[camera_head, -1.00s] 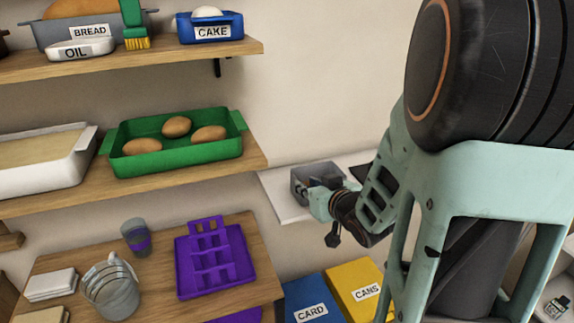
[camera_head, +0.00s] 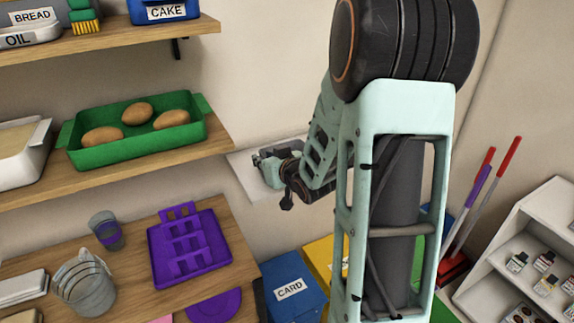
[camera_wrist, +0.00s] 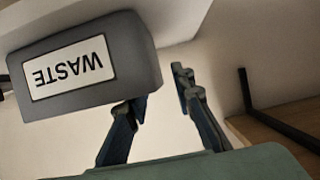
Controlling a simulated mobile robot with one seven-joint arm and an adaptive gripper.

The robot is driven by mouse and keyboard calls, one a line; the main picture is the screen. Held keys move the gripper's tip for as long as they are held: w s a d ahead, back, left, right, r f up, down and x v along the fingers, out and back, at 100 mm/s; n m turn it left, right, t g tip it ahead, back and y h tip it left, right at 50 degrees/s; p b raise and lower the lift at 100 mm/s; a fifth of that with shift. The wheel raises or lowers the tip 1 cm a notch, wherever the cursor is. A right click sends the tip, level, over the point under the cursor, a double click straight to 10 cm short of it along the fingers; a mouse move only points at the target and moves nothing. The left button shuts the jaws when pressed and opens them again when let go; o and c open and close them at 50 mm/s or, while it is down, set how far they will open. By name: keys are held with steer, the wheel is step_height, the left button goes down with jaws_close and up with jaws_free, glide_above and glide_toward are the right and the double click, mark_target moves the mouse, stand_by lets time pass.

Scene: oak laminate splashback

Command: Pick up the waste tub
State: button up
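The waste tub (camera_wrist: 134,60) is a grey box with a white WASTE label, upside down at the upper left of the wrist view. My gripper (camera_wrist: 160,90) is open at its edge. One finger goes partly out of sight behind the tub's labelled wall; the other stands apart, just to the right of its side. I cannot tell whether either finger touches it. In the head view my gripper (camera_head: 268,166) is over the small white shelf, and the tub is mostly hidden there.
The white shelf (camera_head: 245,176) is in the wall corner. Left of it are wooden shelves with a green tray (camera_head: 197,133) and a purple rack (camera_head: 160,262). A blue CARD bin (camera_head: 290,270) stands below. In the wrist view, a dark bracket (camera_wrist: 246,90) and wooden shelf (camera_wrist: 275,140) are at right.

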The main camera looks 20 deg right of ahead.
steer(key=shift+c, duration=0.4)
jaws_close()
steer(key=shift+r, duration=0.15)
